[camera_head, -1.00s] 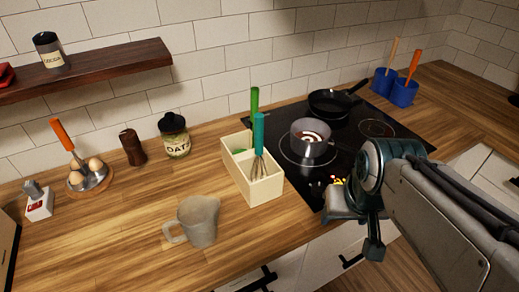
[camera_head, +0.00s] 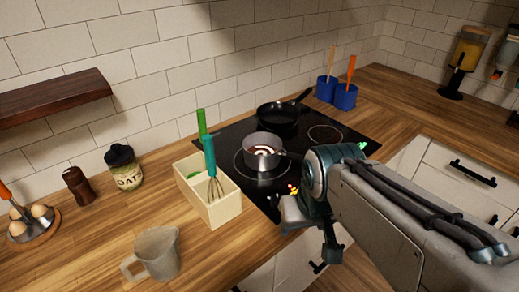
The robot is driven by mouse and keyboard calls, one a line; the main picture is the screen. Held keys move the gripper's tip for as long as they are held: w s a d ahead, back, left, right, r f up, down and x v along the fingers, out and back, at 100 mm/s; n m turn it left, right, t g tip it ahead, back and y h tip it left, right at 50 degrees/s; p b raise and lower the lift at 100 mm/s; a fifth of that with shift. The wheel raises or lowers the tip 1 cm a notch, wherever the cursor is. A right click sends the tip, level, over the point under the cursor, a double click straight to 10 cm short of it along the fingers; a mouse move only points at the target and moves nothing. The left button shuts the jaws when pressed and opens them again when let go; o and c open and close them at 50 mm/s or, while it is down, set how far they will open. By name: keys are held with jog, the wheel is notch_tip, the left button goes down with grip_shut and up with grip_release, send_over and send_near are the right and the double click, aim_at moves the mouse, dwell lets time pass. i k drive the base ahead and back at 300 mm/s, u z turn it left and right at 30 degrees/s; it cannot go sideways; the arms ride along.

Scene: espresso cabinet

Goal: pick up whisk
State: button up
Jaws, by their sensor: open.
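The whisk, with a teal handle (camera_head: 210,155) and a wire head (camera_head: 215,188), stands upright in a cream wooden box (camera_head: 222,211) on the counter. A green-handled utensil (camera_head: 202,122) stands behind it in the same box. My gripper (camera_head: 306,232) is to the right of the box, by the counter's front edge and the stove, apart from the whisk. Its fingers are partly hidden by my arm, and I see nothing held in it.
A black stove (camera_head: 318,155) with a saucepan (camera_head: 262,158) and a frying pan (camera_head: 282,115) lies behind and right of the box. A grey pitcher (camera_head: 160,255) stands front left. An oat jar (camera_head: 124,168) stands at the back left.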

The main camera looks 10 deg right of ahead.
aim_at(207, 138)
jog(key=u, duration=0.6)
jog(key=k, duration=1.3)
jog(key=z, duration=0.3)
jog(key=i, duration=1.7)
jog(key=u, duration=0.7)
